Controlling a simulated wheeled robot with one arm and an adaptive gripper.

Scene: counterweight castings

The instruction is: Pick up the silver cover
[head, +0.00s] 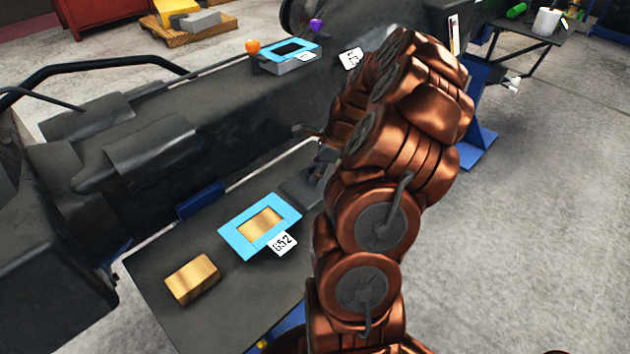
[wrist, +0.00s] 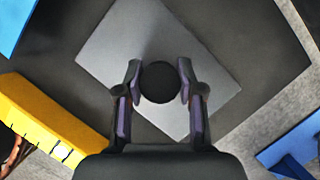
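The silver cover is a square grey plate (wrist: 112,55) with a round black knob (wrist: 160,84) at its middle in the wrist view. My gripper (wrist: 160,78) is over the plate, with one finger on each side of the knob. In the head view the cover (head: 299,190) is a dark grey plate on the near table, partly behind my arm. My gripper's fingers are mostly hidden there. I cannot tell whether the plate is clear of the surface.
The dark table (head: 190,325) also holds a blue frame (head: 234,238) around a gold block, a loose gold block (head: 193,278) and a tag reading 652 (head: 283,243). A yellow object (wrist: 45,120) is left of the gripper in the wrist view. Dark machinery (head: 230,105) stands behind.

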